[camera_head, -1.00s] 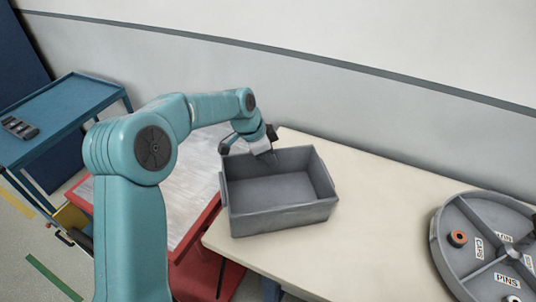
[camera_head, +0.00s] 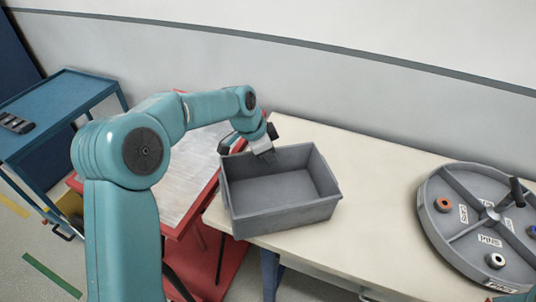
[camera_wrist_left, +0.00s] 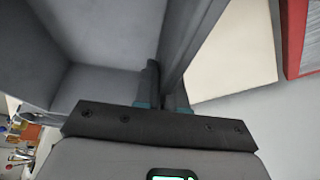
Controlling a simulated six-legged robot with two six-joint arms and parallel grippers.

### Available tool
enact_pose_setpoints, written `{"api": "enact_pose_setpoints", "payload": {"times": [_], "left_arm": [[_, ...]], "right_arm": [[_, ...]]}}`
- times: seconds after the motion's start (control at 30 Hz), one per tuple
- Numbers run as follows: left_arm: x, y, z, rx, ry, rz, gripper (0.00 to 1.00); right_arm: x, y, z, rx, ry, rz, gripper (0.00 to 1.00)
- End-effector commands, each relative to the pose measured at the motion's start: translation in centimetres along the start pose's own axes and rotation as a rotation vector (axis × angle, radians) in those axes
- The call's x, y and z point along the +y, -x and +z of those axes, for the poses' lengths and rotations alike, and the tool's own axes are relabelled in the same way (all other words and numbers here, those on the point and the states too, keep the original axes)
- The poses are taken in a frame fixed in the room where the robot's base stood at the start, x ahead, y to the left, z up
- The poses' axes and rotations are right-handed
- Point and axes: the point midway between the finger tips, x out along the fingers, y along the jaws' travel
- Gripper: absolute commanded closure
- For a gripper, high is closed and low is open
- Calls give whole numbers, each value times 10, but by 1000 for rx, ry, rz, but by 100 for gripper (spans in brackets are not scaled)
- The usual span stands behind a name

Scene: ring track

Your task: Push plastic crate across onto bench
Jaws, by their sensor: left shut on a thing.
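The grey plastic crate (camera_head: 285,216) is empty and upright at the left end of the cream bench (camera_head: 385,178), its left side close to the bench's left edge. Its underside is hidden, so I cannot tell whether it overhangs. My left gripper (camera_head: 266,156) reaches over from the left and is shut on the crate's far-left wall. In the left wrist view, the fingers (camera_wrist_left: 165,98) close around the wall of the crate (camera_wrist_left: 100,45). My right gripper is not in view.
A red-framed cart (camera_head: 222,190) with a pale top stands left of the bench. A blue trolley (camera_head: 60,95) is farther left. A divided round tray (camera_head: 480,240) with small parts sits on the bench's right side. Bench between crate and tray is clear.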

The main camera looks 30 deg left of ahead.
Motion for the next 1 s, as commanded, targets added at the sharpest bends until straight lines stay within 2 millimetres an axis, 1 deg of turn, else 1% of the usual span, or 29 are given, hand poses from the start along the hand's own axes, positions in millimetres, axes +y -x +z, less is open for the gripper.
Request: {"api": "enact_pose_setpoints", "payload": {"times": [0.27,0.3,0.33,0.37,0.63,0.77,0.87,1.0], "left_arm": [[-2,1,-1,2,1,-2,100],[-2,1,-1,2,1,-2,77],[-2,1,-1,2,2,-2,67],[-2,1,-1,2,2,-2,60],[-1,1,0,2,2,-2,60],[0,10,0,3,2,-3,60],[0,27,0,4,2,-5,60],[0,61,0,6,2,-8,60]], "right_arm": [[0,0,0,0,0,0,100],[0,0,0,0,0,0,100],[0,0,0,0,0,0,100],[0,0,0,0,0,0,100],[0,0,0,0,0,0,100],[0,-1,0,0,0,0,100],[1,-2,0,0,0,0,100],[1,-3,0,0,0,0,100]]}}
